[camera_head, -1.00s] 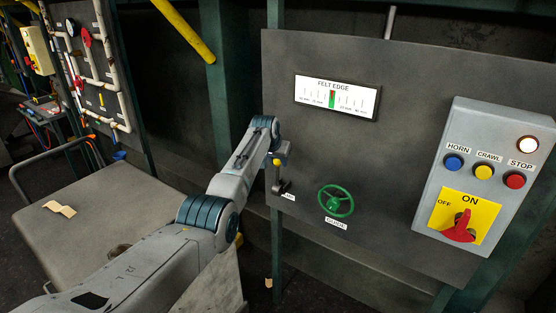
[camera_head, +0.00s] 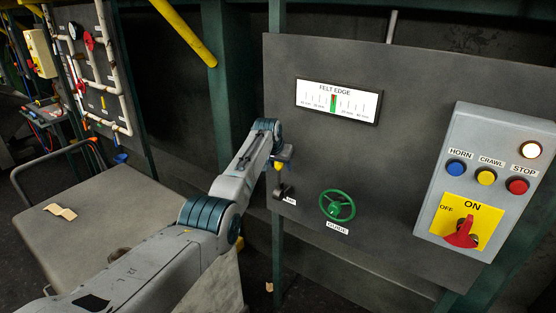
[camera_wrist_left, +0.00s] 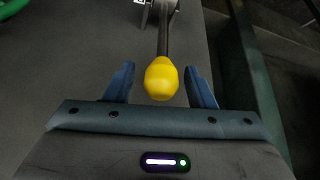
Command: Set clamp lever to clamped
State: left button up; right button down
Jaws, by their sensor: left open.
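The clamp lever has a yellow knob (camera_wrist_left: 161,79) on a dark rod, seen in the left wrist view. The knob sits between the two spread fingers of my left gripper (camera_wrist_left: 160,86), with a visible gap on each side. In the head view the lever's yellow knob (camera_head: 278,165) shows just under the gripper at the left edge of the grey panel (camera_head: 420,75), above a dark lever base (camera_head: 284,190). A label by the base is mostly hidden. My left gripper (camera_head: 284,155) is open there. My right gripper is not in view.
A green handwheel (camera_head: 337,205) labelled GUIDE is right of the lever. A grey control box (camera_head: 460,200) with buttons and a red switch is at the right. A FELT EDGE gauge (camera_head: 338,99) is above. A grey table (camera_head: 100,215) stands at the left.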

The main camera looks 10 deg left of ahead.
pick_arm(q)
jog(key=b+v, duration=0.3)
jog(key=v, duration=0.7)
jog(key=shift+r, duration=0.3)
